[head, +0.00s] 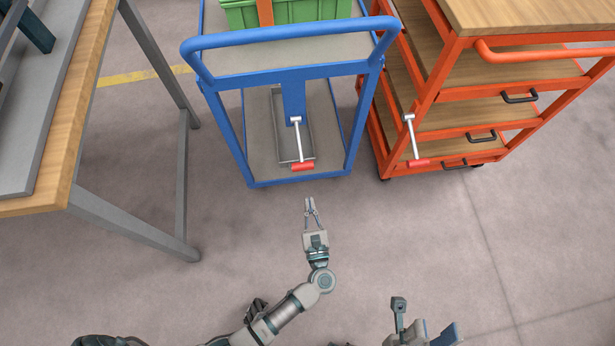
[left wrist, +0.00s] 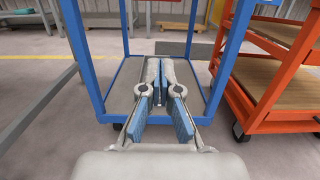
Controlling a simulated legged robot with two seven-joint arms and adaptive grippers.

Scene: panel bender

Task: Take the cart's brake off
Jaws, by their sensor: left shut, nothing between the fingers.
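The blue cart (head: 290,75) stands ahead with a push handle on its near side. Its lever has a pale shaft (head: 297,140) and a red grip (head: 302,166) hanging low at the near end. The orange cart (head: 440,95) to its right carries a similar lever with a red grip (head: 418,162). My left gripper (head: 310,203) is shut and empty, in front of the blue cart and apart from the red grip. In the left wrist view its fingers (left wrist: 160,95) point toward the blue cart's lower shelf (left wrist: 122,92). Part of my right arm (head: 420,335) shows at the bottom edge; its fingers are unclear.
A green crate (head: 285,11) sits on the blue cart's top. A grey tray (head: 280,115) lies on its lower shelf. A wood-topped workbench (head: 75,110) with grey legs stands at the left. The floor (head: 400,230) in front of the carts is clear.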

